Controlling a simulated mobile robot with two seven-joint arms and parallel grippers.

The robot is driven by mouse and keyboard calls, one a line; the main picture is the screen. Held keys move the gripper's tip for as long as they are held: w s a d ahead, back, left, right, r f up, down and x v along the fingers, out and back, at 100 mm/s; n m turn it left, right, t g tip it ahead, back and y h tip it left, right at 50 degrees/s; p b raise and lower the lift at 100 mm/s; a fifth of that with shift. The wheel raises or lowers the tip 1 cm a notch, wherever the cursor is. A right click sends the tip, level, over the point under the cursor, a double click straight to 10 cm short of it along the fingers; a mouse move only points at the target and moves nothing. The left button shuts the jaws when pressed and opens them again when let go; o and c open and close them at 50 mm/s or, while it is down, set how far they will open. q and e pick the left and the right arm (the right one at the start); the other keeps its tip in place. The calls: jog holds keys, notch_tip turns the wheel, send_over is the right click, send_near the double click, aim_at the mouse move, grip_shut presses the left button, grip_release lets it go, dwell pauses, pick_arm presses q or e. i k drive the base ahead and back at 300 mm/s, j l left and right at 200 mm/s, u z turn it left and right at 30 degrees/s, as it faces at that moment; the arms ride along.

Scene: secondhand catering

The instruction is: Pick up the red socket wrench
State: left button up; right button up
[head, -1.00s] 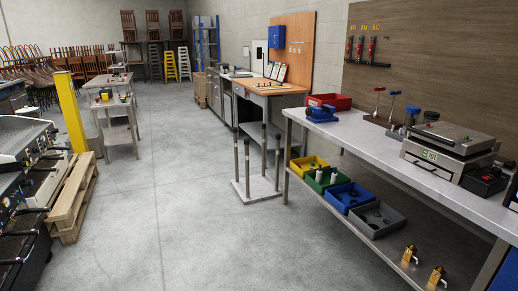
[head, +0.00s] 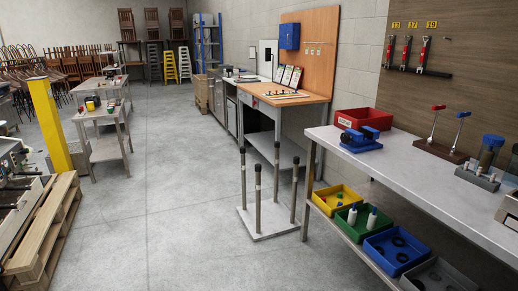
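A socket wrench with a red top (head: 438,108) stands upright in a dark wooden block (head: 440,151) on the right-hand workbench (head: 400,170). A similar tool with a blue top (head: 463,115) stands beside it, to the right. Three red-handled tools (head: 406,53) hang on the wall panel above, under yellow labels. Neither of my grippers is in view.
A red bin (head: 365,121) and a blue vise (head: 361,139) are on the bench's far end. Yellow (head: 337,199), green and blue bins sit on its lower shelf. A base with upright posts (head: 267,221) stands on the floor. A wooden pallet (head: 45,225) is at left. The aisle is clear.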

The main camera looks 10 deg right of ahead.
aim_at(431, 140)
jog(key=i+z, duration=0.25)
jog(key=i, duration=0.2)
jog(key=i+j+z, duration=0.25)
jog(key=i, duration=0.2)
jog(key=i+j+z, duration=0.3)
jog(key=i+z, duration=0.25)
jog(key=z, duration=0.2)
jog(key=i+j+z, duration=0.15)
jog(key=z, duration=0.25)
jog(key=i+j+z, duration=0.2)
jog(key=z, duration=0.25)
jog(key=i+j+z, duration=0.25)
jog(key=z, duration=0.15)
jog(key=i+j+z, duration=0.15)
jog(key=j+z, duration=0.15)
jog(key=z, duration=0.15)
jog(key=j+z, duration=0.4)
jog(key=i+l, duration=0.05)
